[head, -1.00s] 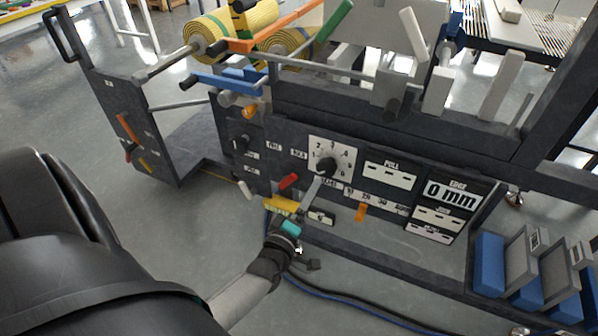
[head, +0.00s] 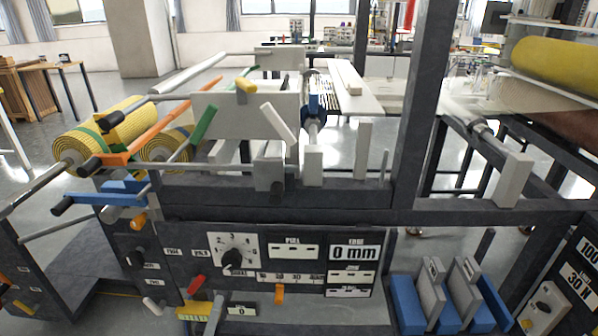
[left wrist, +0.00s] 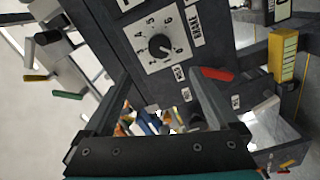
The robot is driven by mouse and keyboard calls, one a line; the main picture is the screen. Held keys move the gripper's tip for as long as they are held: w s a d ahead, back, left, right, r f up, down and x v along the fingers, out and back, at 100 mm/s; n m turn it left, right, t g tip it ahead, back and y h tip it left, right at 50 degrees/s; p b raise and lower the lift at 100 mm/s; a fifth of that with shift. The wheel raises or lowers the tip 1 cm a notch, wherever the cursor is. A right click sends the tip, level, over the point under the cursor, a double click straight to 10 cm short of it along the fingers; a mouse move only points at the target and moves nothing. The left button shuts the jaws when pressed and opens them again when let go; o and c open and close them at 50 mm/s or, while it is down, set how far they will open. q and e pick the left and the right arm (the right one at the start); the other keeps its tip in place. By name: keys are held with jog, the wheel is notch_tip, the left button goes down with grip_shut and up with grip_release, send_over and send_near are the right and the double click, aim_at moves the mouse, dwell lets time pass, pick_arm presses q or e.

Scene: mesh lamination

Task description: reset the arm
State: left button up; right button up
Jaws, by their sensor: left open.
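In the head view only the tip of my left gripper (head: 214,312) shows at the bottom edge, in front of the machine's lower panel. In the left wrist view my left gripper (left wrist: 160,80) has its two dark fingers spread wide, with nothing held between them. The numbered dial (head: 233,258) with a black knob is above the gripper in the head view; the dial (left wrist: 160,45) is beyond the fingertips in the left wrist view. A red lever (head: 196,284) and a yellow block (head: 194,311) are close to the gripper. My right gripper is in neither view.
Yellow mesh rolls (head: 82,146) sit at the left, with orange, green and blue levers protruding near them. The 0 mm display (head: 353,253) is on the panel. A blue and grey rack (head: 405,303) stands at lower right. Open floor shows at the left.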

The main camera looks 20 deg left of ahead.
pick_arm(q)
jog(key=s+d+f+m+g+h+p, duration=0.5)
jog(key=s+d+f+m+g+p, duration=0.3)
jog(key=s+f+m+p, duration=0.4)
jog(key=s+d+f+m+g+p, duration=0.1)
jog(key=s+m+g+p, duration=0.2)
jog(key=s, duration=0.7)
jog(key=s+f+m+g+p, duration=0.1)
jog(key=s+m+g+p, duration=0.2)
jog(key=s, duration=0.8)
jog(key=shift+s+d+f+m+g+y, duration=0.2)
jog(key=shift+d+f+m+g+y, duration=0.15)
jog(key=shift+m+g, duration=0.65)
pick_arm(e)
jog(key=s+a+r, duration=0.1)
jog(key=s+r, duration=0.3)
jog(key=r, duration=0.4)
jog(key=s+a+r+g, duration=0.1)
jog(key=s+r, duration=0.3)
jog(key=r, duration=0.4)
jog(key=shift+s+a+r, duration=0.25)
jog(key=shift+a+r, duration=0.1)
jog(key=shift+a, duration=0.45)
